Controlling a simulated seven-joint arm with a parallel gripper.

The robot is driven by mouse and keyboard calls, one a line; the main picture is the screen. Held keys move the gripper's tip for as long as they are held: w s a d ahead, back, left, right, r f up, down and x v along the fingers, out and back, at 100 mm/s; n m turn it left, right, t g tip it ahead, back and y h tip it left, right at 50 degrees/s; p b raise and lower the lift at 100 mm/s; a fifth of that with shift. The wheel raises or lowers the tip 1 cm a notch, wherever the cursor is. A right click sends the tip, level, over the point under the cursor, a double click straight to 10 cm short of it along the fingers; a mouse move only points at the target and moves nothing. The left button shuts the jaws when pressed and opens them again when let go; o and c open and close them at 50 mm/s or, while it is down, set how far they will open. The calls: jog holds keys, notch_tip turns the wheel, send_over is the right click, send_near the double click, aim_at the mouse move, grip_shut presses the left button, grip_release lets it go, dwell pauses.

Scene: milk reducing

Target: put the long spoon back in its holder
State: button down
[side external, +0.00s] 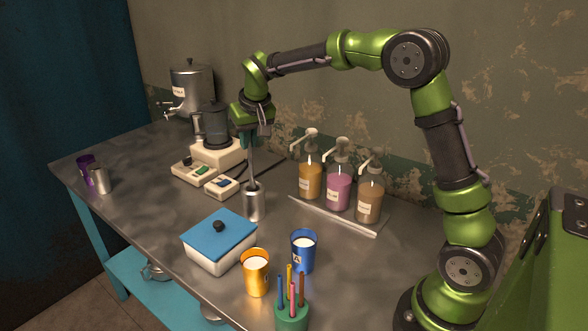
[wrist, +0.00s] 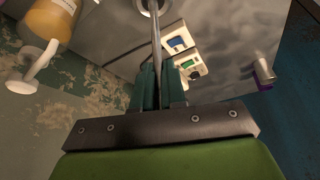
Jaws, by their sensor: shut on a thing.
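The long spoon (side external: 252,162) is a thin metal rod that hangs near upright below my gripper (side external: 249,128). My gripper is shut on its upper part. Its lower end goes into the mouth of the holder (side external: 254,206), a metal cylinder standing on the table. How deep it sits is hidden by the holder's wall. In the wrist view the spoon's shaft (wrist: 156,50) runs from between my fingers (wrist: 158,85) to the holder's round mouth (wrist: 152,6) at the top edge.
A blender (side external: 212,130) and a scale-like white box with buttons (side external: 195,171) stand behind the holder. Three pump bottles (side external: 339,188) stand to the right on a tray. A blue-lidded white box (side external: 219,243), orange cup (side external: 255,273) and blue cup (side external: 303,252) stand in front.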

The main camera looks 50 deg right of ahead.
aim_at(252, 177)
notch_tip(252, 177, down, 8)
jog(key=shift+f, duration=0.25)
jog(key=shift+f, duration=0.15)
jog(key=c, duration=1.2)
grip_release()
